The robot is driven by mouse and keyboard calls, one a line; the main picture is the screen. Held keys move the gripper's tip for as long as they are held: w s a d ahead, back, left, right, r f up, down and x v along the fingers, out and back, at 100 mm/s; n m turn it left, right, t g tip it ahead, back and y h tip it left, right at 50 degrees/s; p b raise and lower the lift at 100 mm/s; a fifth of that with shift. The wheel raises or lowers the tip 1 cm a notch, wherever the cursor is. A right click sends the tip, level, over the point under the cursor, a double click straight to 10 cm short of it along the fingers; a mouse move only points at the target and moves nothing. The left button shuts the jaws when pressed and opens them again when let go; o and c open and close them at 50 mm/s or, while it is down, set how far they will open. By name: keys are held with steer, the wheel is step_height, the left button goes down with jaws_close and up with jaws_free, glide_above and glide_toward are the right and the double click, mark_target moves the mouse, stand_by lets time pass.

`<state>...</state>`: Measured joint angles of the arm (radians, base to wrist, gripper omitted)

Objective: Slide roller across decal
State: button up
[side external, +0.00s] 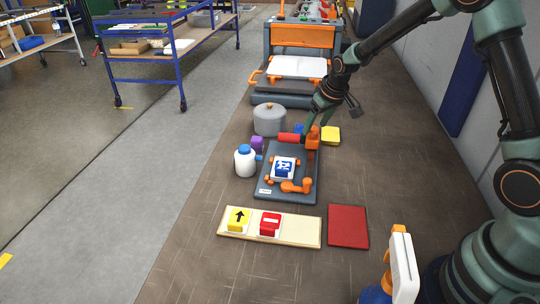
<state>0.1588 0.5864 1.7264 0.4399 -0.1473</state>
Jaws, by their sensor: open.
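The roller (290,137) is red with an orange mount at its right end and lies across the far end of a dark grey board. A blue and white decal (284,167) lies on the middle of the board (265,189), nearer the camera than the roller. My gripper (310,130) is open above the roller's right end, by the orange mount (313,142). Whether its fingers touch the mount cannot be told from this view.
In front are a cream tray (286,235) with two signs and a red mat (348,226).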

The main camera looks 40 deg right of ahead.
steer(key=shift+w+f, duration=0.1)
steer(key=shift+f, duration=0.1)
steer(key=c, duration=1)
jaws_close()
steer(key=shift+d, duration=0.1)
